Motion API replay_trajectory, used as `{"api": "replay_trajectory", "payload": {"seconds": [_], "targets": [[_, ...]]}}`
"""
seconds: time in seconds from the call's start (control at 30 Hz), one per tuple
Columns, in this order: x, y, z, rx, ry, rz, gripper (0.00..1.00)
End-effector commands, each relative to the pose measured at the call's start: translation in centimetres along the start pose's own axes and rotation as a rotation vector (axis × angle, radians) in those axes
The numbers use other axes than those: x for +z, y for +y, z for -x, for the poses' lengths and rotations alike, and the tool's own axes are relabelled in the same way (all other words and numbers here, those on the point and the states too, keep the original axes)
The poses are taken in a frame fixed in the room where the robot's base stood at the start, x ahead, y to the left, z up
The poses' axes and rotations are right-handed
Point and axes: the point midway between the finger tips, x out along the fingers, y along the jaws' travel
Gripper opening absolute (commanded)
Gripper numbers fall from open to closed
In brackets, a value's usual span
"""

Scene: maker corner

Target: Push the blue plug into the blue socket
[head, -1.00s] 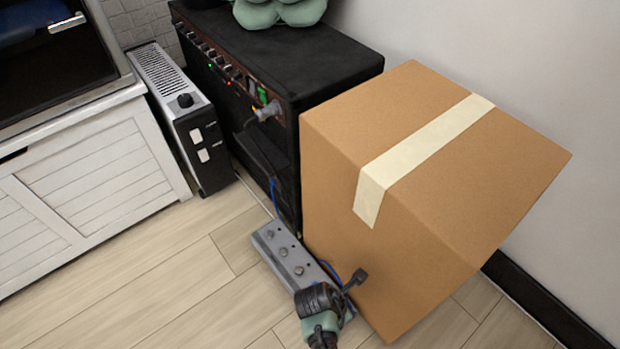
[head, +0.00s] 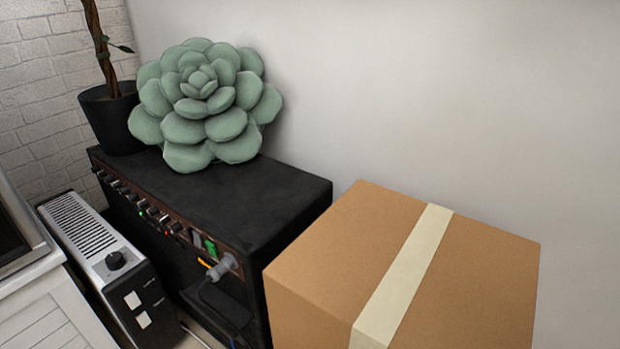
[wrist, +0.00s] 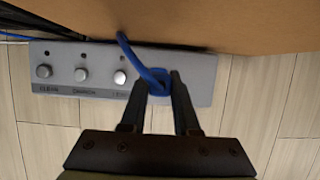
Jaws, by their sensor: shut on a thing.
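In the wrist view my gripper (wrist: 158,84) is shut on a blue plug (wrist: 157,75), which shows as a blue piece between the fingertips with a blue cable curving to the upper left. The fingertips are over the right part of a grey pedal box (wrist: 60,52); I cannot tell whether they touch it. No blue socket can be made out in either view. In the head view the black amplifier (head: 240,190) has a grey plug (head: 225,267) and green and orange parts on its front panel. My gripper is out of the head view.
A taped cardboard box (head: 310,265) stands right beside the amplifier and edges the pedal box in the wrist view (wrist: 240,25). A heater (head: 90,245) stands left of the amplifier. A succulent cushion (head: 205,100) and a potted plant (head: 110,120) are on top.

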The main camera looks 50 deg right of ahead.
Motion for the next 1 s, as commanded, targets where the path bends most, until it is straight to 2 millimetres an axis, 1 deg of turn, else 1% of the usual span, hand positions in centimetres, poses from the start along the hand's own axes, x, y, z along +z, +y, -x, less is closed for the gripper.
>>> {"api": "replay_trajectory", "payload": {"seconds": [0.27,0.7,0.83,1.0], "targets": [[-0.6,0.0,-1.4,0.0,0.0,0.0,0.0],[-1.9,0.0,-4.8,0.0,0.0,-0.001,0.0],[-2.1,0.0,-5.3,0.0,0.0,-0.001,0.0],[-2.2,0.0,-5.3,0.0,0.0,-0.001,0.0]]}}
